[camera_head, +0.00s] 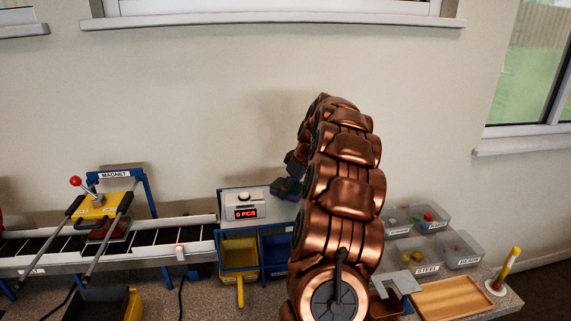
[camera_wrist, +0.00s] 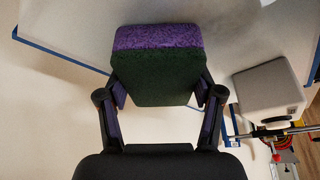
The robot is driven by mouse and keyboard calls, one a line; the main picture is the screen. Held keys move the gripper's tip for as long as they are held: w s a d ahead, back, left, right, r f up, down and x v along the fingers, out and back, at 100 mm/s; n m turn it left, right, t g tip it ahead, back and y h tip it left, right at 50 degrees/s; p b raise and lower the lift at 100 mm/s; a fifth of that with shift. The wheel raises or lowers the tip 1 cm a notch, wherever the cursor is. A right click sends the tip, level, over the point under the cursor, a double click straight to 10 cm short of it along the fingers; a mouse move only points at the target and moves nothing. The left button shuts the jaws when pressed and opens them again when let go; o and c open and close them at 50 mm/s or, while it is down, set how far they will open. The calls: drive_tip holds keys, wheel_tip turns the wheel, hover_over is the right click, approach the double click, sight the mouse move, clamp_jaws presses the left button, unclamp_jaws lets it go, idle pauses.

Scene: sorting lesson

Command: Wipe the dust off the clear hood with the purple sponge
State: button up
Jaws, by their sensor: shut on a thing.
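My gripper (camera_wrist: 158,95) is shut on the purple sponge (camera_wrist: 157,38), which has a dark green face, in the wrist view. The sponge also shows in the head view (camera_head: 286,188), just right of the counter box and partly behind my arm. The clear hood, edged by a blue frame (camera_wrist: 62,53), spreads behind the sponge in the wrist view and looks hazy and pale. In the head view its blue frame (camera_head: 217,236) stands around the bins below the counter; my arm hides its right part. I cannot tell whether the sponge touches it.
A white counter box (camera_head: 244,205) reads 0 PCS. A conveyor with a yellow magnet unit (camera_head: 97,207) lies left. Yellow (camera_head: 240,253) and blue bins sit under the frame. Clear boxes (camera_head: 462,249), a wooden tray (camera_head: 455,297) and a yellow-handled tool (camera_head: 511,262) stand right.

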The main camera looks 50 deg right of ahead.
drive_tip(key=shift+w+d+f, duration=0.2)
drive_tip(key=shift+w+f, duration=0.05)
drive_tip(key=shift+w, duration=0.1)
wheel_tip(320, 180, up, 2)
drive_tip(key=shift+w+d+r, duration=0.1)
drive_tip(key=shift+w+r, duration=0.05)
drive_tip(key=shift+r, duration=0.05)
drive_tip(key=shift+r+p, duration=0.55)
drive_tip(key=shift+r, duration=2.45)
